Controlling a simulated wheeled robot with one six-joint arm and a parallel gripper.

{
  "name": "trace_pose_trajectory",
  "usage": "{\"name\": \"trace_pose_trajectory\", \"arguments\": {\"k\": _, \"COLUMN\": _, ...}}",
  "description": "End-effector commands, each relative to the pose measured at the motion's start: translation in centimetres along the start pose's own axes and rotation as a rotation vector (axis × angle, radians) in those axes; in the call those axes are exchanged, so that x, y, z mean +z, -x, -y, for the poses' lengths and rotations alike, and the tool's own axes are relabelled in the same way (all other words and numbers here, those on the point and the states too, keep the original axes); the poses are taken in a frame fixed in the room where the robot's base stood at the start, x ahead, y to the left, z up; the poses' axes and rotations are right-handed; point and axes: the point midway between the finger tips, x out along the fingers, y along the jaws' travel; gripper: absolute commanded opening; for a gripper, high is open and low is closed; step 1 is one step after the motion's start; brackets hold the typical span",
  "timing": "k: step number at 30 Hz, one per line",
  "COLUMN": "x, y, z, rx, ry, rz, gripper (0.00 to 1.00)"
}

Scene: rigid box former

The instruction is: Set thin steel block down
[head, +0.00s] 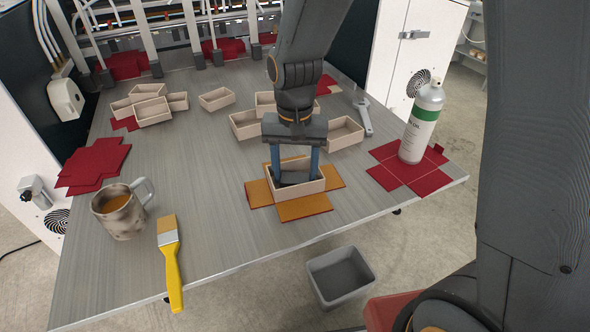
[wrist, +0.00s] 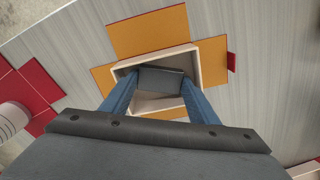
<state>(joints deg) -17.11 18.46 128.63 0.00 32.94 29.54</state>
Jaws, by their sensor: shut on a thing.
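My gripper (head: 296,168) points down over a pale open box (head: 312,186) on the table. Its two blue fingers are shut on a dark grey block, the thin steel block (wrist: 160,80). In the wrist view the block sits between the fingertips, within the outline of the box (wrist: 197,66). The block looks low inside the box; I cannot tell whether it touches the box floor. An orange cross-shaped sheet (head: 303,208) lies flat under the box, its flaps spread out around it.
A white bottle (head: 421,125) stands on a red sheet (head: 383,176) at right. A mug (head: 119,215) and a yellow brush (head: 171,262) are at left. Several pale boxes (head: 217,99) lie behind. A grey bin (head: 340,277) is below the front edge.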

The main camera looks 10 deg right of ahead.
Motion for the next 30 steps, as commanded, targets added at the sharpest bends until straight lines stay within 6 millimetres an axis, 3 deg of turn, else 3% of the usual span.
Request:
{"name": "trace_pose_trajectory", "arguments": {"k": 8, "x": 0.0, "y": -0.2, "z": 0.0, "rx": 0.000, "ry": 0.000, "rz": -0.001, "gripper": 0.25}}
{"name": "trace_pose_trajectory", "arguments": {"k": 9, "x": 0.0, "y": -0.3, "z": 0.0, "rx": 0.000, "ry": 0.000, "rz": -0.001, "gripper": 0.56}}
{"name": "trace_pose_trajectory", "arguments": {"k": 10, "x": 0.0, "y": -0.2, "z": 0.0, "rx": 0.000, "ry": 0.000, "rz": -0.001, "gripper": 0.61}}
{"name": "trace_pose_trajectory", "arguments": {"k": 23, "x": -0.1, "y": 0.5, "z": 0.1, "rx": -0.002, "ry": 0.000, "rz": -0.003, "gripper": 0.62}}
{"name": "trace_pose_trajectory", "arguments": {"k": 30, "x": -0.2, "y": 4.3, "z": 0.1, "rx": -0.004, "ry": 0.000, "rz": -0.007, "gripper": 0.62}}
